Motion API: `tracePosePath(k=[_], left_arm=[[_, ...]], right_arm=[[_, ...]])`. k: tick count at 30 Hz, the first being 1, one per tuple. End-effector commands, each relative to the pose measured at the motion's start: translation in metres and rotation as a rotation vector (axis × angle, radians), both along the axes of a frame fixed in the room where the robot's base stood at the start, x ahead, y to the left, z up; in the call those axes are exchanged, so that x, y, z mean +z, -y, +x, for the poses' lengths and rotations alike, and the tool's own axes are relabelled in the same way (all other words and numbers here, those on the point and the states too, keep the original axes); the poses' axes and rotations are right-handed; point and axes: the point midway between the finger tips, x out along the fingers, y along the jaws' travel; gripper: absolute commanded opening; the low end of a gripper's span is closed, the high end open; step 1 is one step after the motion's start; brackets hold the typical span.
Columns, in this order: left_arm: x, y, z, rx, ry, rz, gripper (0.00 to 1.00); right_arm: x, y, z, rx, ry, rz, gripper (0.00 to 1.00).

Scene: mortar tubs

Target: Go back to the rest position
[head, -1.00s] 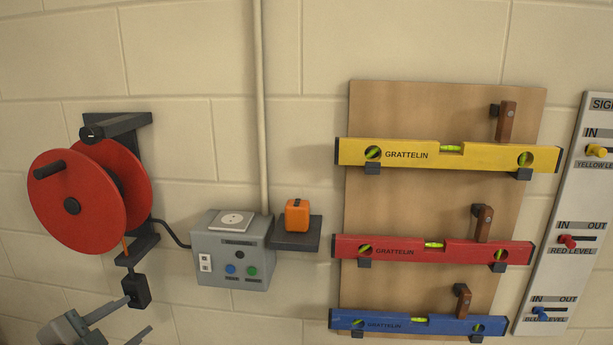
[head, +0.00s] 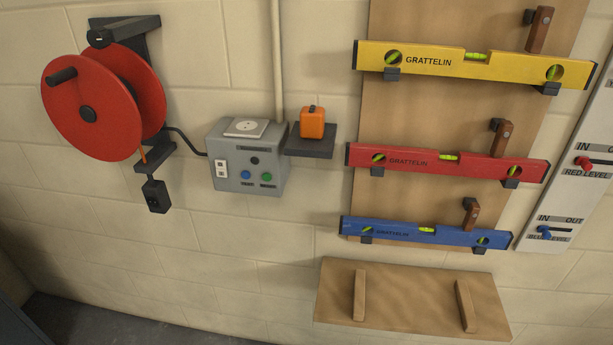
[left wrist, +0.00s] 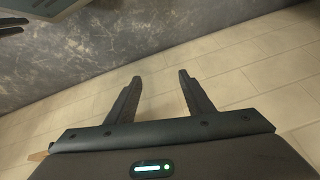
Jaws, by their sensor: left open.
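My left gripper (left wrist: 158,95) shows in the left wrist view, with its two dark fingers apart and nothing between them. Beyond the fingers are the pale block wall and the grey floor. It does not show in the head view now.
On the wall are a red cable reel (head: 92,112), a grey socket box (head: 232,176), an orange block (head: 312,122) on a small dark shelf (head: 310,146), and yellow (head: 440,62), red (head: 420,163) and blue (head: 385,230) levels. A wooden board (head: 410,295) is below; a sign board (head: 570,190) is right.

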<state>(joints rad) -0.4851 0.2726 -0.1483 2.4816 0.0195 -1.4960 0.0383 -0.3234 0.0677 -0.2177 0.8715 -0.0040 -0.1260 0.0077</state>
Motion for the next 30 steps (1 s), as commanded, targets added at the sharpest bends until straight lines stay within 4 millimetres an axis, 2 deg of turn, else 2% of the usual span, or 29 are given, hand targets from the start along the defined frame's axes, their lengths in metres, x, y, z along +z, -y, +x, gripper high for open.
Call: tracePosePath(k=[1, 9, 20, 23, 30], left_arm=[[-0.006, 0.006, -0.012, 0.017, -0.032, -0.015, 0.48], [-0.028, 0.03, -0.065, 0.084, -0.173, -0.07, 0.48], [-0.109, 0.037, -0.037, 0.073, -0.16, -0.077, 0.48], [-0.14, 0.04, -0.031, 0.07, -0.155, -0.08, 0.48], [-0.234, 0.047, -0.026, 0.058, -0.138, -0.092, 0.48]], right_arm=[[0.0, 0.0, 0.0, 0.0, 0.0, 0.0, 0.31], [0.0, 0.0, 0.0, 0.0, 0.0, 0.0, 0.31], [0.0, 0.0, -0.001, 0.0, -0.001, 0.0, 0.31], [0.0, 0.0, -0.001, 0.0, -0.001, 0.0, 0.31], [0.0, 0.0, -0.001, 0.0, -0.001, 0.0, 0.31]])
